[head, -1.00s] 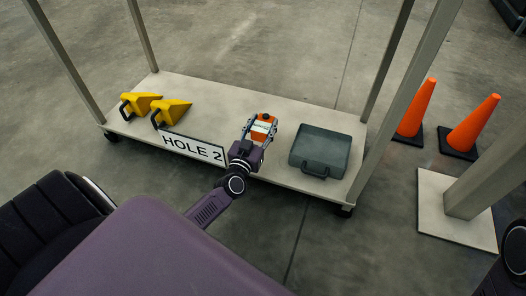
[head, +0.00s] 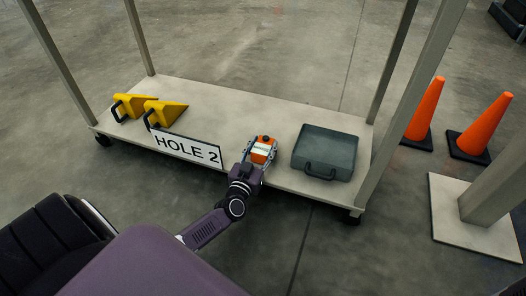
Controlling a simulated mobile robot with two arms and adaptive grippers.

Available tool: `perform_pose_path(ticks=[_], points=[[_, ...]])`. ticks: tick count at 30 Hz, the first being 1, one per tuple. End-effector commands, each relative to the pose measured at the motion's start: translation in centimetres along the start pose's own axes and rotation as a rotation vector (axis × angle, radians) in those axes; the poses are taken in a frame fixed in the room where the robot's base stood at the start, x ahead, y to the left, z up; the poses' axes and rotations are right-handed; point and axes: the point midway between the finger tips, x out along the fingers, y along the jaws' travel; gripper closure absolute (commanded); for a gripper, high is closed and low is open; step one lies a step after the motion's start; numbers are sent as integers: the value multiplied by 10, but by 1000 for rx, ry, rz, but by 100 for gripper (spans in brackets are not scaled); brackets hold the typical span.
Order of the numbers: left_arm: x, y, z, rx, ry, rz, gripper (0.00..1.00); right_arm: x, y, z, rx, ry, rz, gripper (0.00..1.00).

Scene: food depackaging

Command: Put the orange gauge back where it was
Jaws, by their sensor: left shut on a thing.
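The orange gauge (head: 262,151) has a pale face and a dark knob on top. It is at the front part of the low cart shelf (head: 235,107), between the HOLE 2 sign and the grey case. My left gripper (head: 260,157) is shut on the gauge, with a finger on each side of it. I cannot tell whether the gauge touches the shelf. My right gripper is not in view.
A grey case (head: 325,151) lies right of the gauge. Two yellow wedges (head: 166,112) stand at the left behind the HOLE 2 sign (head: 186,149). Cart posts rise at the corners. Orange cones (head: 425,108) stand on the floor at right. The shelf's back middle is clear.

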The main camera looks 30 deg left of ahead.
Motion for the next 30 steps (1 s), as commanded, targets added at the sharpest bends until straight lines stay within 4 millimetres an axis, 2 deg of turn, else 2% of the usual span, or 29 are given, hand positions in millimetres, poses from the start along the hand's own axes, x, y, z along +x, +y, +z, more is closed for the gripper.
perform_pose_path(ticks=[11,12,16,26,30], points=[[1,0,4,0,3,-1,90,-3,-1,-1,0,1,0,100],[0,0,4,1,1,0,54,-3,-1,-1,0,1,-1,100],[0,0,4,0,0,0,40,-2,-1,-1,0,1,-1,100],[0,0,0,-1,1,0,40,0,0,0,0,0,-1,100],[-18,0,0,0,-5,1,40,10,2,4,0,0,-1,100]])
